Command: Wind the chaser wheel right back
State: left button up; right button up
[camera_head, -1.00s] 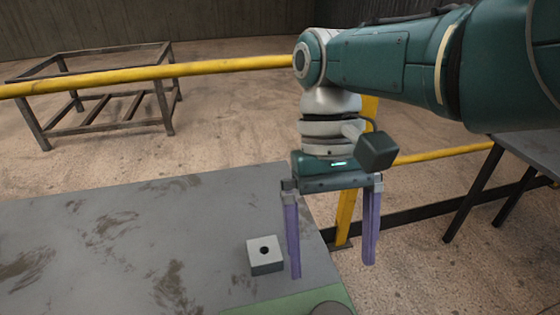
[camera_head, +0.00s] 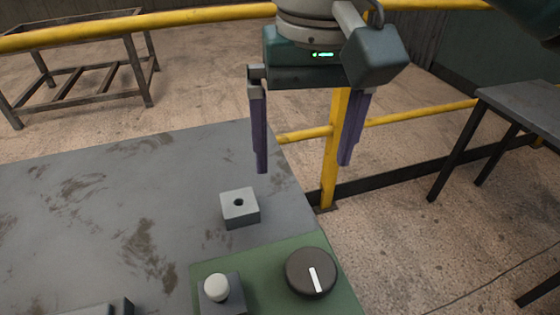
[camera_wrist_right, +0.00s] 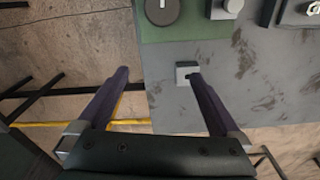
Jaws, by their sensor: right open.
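A round dark knob (camera_head: 311,273) with a white pointer line sits on a green panel (camera_head: 268,262) at the table's right end; it looks like the chaser wheel. Its line runs nearly straight toward the near side, tilted slightly. The knob also shows at the top of the right wrist view (camera_wrist_right: 162,10). My right gripper (camera_head: 303,168) is open and empty, with purple fingers pointing down. It hangs beyond the knob, near the table's right edge, apart from everything. In the right wrist view, the gripper (camera_wrist_right: 158,74) has nothing between its fingers. My left gripper is out of view.
A grey block with a hole (camera_head: 240,208) stands on the grey table (camera_head: 120,190) beyond the panel. A pale round button on a box (camera_head: 217,288) is left of the knob. A yellow rail (camera_head: 332,150) stands past the table's right edge.

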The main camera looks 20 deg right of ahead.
jog(key=n, duration=0.1)
send_over(312, 269)
jog(key=f, duration=0.2)
jog(key=b, duration=0.1)
pick_arm(q)
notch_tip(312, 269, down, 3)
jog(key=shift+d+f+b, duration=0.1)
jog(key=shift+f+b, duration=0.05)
jog(key=shift+b, duration=0.65)
pick_arm(e)
jog(key=shift+g, duration=0.3)
notch_tip(312, 269, down, 10)
jog(key=shift+r, duration=0.1)
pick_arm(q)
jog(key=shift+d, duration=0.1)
pick_arm(e)
jog(key=shift+w, duration=0.1)
jog(key=c, duration=1.2)
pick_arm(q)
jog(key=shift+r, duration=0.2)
pick_arm(e)
jog(key=shift+r, duration=0.1)
